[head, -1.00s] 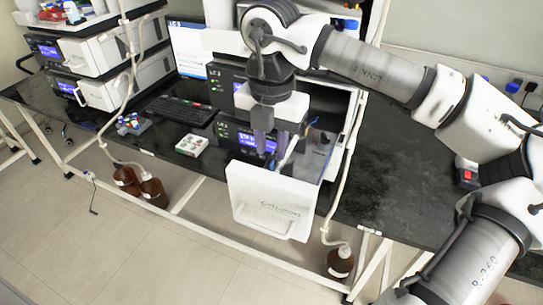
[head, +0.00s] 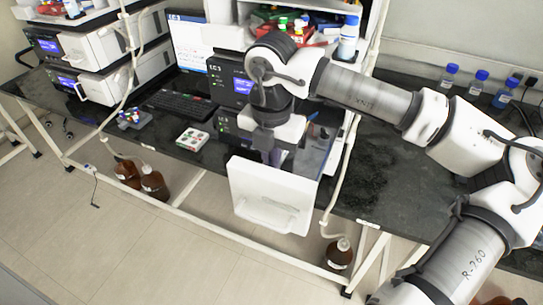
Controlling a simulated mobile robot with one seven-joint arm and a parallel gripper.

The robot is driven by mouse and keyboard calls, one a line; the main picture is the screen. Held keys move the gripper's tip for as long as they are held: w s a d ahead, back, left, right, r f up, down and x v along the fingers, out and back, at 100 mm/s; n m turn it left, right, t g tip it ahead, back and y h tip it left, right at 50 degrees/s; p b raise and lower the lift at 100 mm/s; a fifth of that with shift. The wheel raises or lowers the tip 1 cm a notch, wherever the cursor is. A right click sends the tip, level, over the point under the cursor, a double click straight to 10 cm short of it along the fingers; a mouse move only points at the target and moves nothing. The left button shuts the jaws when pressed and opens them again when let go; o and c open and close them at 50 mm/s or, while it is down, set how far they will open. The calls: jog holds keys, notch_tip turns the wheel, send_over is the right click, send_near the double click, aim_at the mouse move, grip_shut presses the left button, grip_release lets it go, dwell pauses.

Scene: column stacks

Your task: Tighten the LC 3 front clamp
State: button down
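The LC 3 stack (head: 226,80) stands at the back middle of the bench, dark-fronted with small lit displays. Its white door (head: 270,197) hangs open toward me over the bench's front edge. My gripper (head: 271,155) points down behind the top edge of this door, in front of the stack's lower unit. Its fingertips are hidden by the door, so I cannot tell whether it is open or shut, or touching anything. The front clamp cannot be made out; the door and my gripper cover that area.
A keyboard (head: 180,106), a vial tray (head: 192,140) and a small rack (head: 133,119) lie left of the stack. Blue-capped bottles (head: 478,82) stand at the right back. Brown bottles (head: 339,254) are under the bench. Bare dark bench (head: 375,165) lies right of the stack.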

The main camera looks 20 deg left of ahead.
aim_at(289, 169)
jog(key=shift+d+f+y+b, duration=0.15)
jog(key=shift+y+b, duration=0.15)
jog(key=shift+b, duration=0.3)
jog(key=y+b, duration=0.1)
jog(key=b, duration=0.2)
jog(key=d+f+y+b, duration=0.1)
jog(key=b, duration=0.2)
jog(key=shift+d+y+b, duration=0.2)
jog(key=shift+y+b, duration=0.15)
jog(key=shift+y, duration=0.05)
jog(key=y+b, duration=0.1)
jog(key=b, duration=0.2)
jog(key=d+y+b, duration=0.1)
jog(key=y+b, duration=0.1)
jog(key=b, duration=0.1)
jog(key=shift+d+f+y+b, duration=0.2)
jog(key=shift+y+b, duration=0.1)
jog(key=shift+b, duration=0.05)
jog(key=shift+d+y+b, duration=0.25)
jog(key=shift+y+b, duration=0.55)
jog(key=shift+b, duration=0.45)
jog(key=shift+r, duration=0.1)
jog(key=c, duration=1.6)
grip_release()
